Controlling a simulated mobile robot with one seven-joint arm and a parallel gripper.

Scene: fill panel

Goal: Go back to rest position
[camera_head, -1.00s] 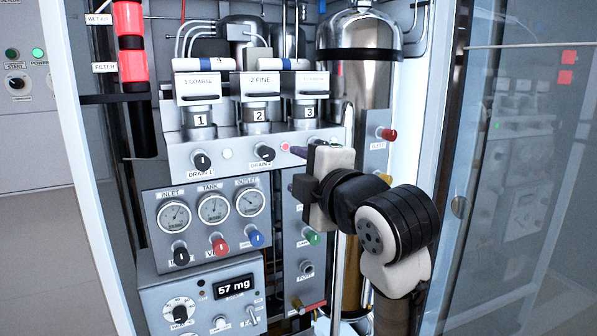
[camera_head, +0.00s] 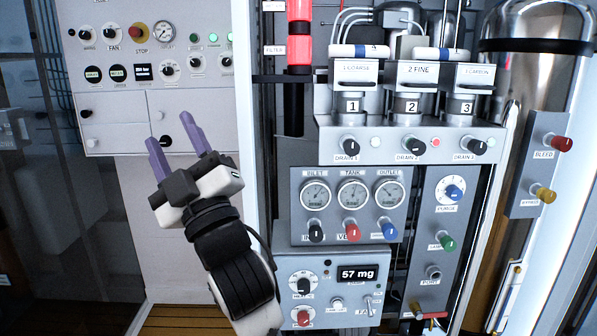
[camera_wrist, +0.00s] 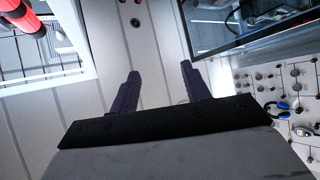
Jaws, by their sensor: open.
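My gripper (camera_head: 174,146) is in the head view left of the fill panel (camera_head: 305,150), with its purple fingers pointing up and left. The fingers are apart and hold nothing. In the wrist view the two fingers (camera_wrist: 160,90) stand well apart, with grey wall or floor panels beyond them. The gripper appears clear of the fill panel's knobs, gauges and filters.
The fill panel carries three gauges (camera_head: 352,194), a digital display (camera_head: 363,274) reading 57 mg, and numbered filters (camera_head: 411,105). A steel cylinder (camera_head: 540,60) stands at right. A control board (camera_head: 150,75) with knobs is behind my gripper. A glass door is at far left.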

